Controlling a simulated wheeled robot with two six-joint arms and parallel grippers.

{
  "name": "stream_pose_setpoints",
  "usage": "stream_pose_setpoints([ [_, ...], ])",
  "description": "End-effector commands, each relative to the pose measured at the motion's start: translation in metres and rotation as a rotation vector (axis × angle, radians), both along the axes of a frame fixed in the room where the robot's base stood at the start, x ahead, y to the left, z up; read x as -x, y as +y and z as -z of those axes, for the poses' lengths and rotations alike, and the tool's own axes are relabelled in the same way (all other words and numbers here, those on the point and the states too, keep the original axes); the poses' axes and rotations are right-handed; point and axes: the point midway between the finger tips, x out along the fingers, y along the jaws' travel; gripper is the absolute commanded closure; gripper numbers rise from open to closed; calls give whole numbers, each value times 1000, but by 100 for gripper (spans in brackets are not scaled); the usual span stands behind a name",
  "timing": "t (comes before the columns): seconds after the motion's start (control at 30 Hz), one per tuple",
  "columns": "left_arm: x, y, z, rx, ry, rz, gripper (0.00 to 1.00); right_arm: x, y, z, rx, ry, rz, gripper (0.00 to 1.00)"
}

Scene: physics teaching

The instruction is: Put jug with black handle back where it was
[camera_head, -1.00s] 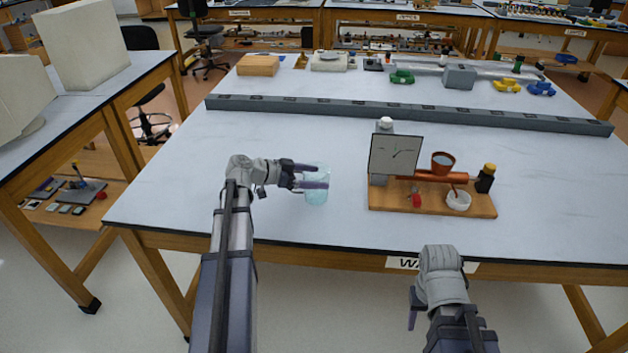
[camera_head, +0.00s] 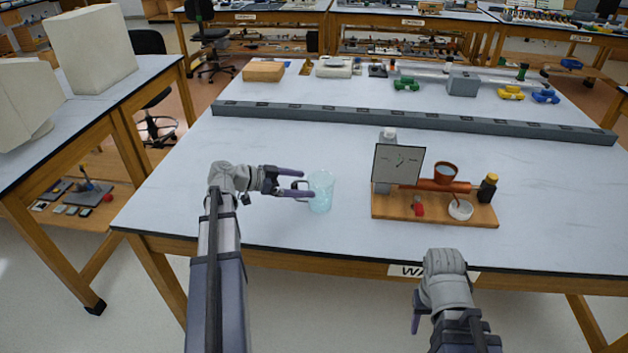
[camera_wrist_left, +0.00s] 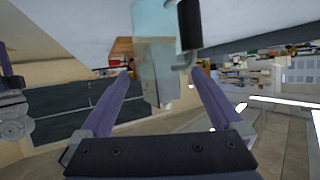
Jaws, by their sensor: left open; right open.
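The clear bluish jug (camera_head: 321,195) stands upright on the pale tabletop, left of the wooden apparatus board. Its dark handle (camera_head: 300,186) faces left, towards my left gripper (camera_head: 308,183). That gripper is open, with its fingertips around the handle side and close to the jug; I cannot tell whether they touch it. In the left wrist view the jug (camera_wrist_left: 152,45) and its black handle (camera_wrist_left: 190,25) show beyond the open fingers (camera_wrist_left: 161,78), partly cut off by the top edge. My right gripper (camera_head: 416,316) hangs in front of the table, open and empty.
The wooden board (camera_head: 435,208) with a dial panel (camera_head: 398,165), brown cup (camera_head: 445,173) and white bowl (camera_head: 460,210) stands right of the jug. A long grey track (camera_head: 400,118) crosses the table behind. The tabletop (camera_head: 270,140) between jug and track is clear.

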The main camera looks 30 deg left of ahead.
Motion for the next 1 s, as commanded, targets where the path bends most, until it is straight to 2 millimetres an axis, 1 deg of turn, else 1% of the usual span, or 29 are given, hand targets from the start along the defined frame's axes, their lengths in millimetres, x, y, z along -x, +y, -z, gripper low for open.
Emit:
stream_pose_setpoints([
  [0.03, 8, 8, -9, 0, 0, -4, 0, 0, 0, -9, 0, 0, 0, 50],
  [0.2, 27, 25, -18, 0, 0, -2, 0, 0, 0, -18, 0, 0, 0, 50],
  [0.4, 38, 35, -23, 1, 1, 0, 0, 0, 0, -23, 0, 0, 0, 50],
  [1.0, 40, 37, -23, 0, 0, 0, 0, 0, 0, -23, 0, 0, 0, 50],
])
